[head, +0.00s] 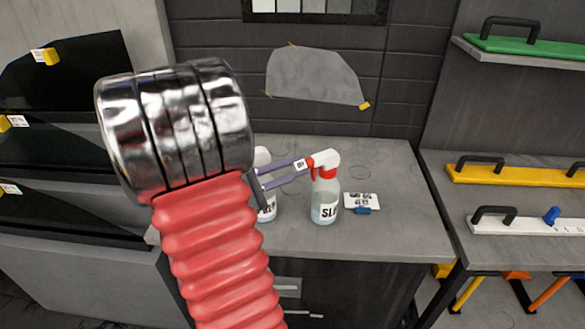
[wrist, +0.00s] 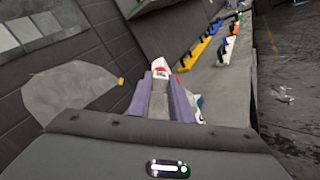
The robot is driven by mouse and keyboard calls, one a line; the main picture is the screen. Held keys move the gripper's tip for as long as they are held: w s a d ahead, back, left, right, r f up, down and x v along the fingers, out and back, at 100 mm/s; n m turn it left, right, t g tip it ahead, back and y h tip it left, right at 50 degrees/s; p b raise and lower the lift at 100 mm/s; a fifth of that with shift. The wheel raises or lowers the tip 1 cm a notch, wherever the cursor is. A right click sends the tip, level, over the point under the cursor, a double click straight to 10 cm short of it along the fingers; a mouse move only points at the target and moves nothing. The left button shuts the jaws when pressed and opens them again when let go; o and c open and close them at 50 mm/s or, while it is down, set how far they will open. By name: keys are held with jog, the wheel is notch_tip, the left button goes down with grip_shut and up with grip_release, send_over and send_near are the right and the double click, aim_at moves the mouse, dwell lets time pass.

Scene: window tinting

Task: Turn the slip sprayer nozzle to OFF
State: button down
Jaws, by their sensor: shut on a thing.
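The slip sprayer (head: 325,203) stands upright on the grey counter, a clear bottle with a label reading "SL" and a red and white spray head. My gripper (head: 305,167) reaches in from the left with its purple fingers at the sprayer's head. It is shut on the red nozzle part, where a small white tag shows. In the wrist view the sprayer's white and red head (wrist: 162,68) shows just beyond the fingertips of my gripper (wrist: 160,76). The nozzle's OFF marking cannot be read.
A second bottle (head: 268,208) stands left of the sprayer, partly hidden by my arm. A white card with a blue clip (head: 362,203) lies to the right on the counter (head: 390,235). A tint film piece (head: 315,77) hangs on the wall. Shelves with handled tools (head: 510,175) stand right.

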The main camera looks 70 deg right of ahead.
jog(key=n, duration=0.7)
jog(key=shift+s+f, duration=0.1)
jog(key=shift+f, duration=0.15)
dwell(0.4)
jog(key=c, duration=1.6)
grip_release()
jog(key=shift+r, duration=0.1)
jog(key=v, duration=1.4)
jog(key=shift+d, duration=0.1)
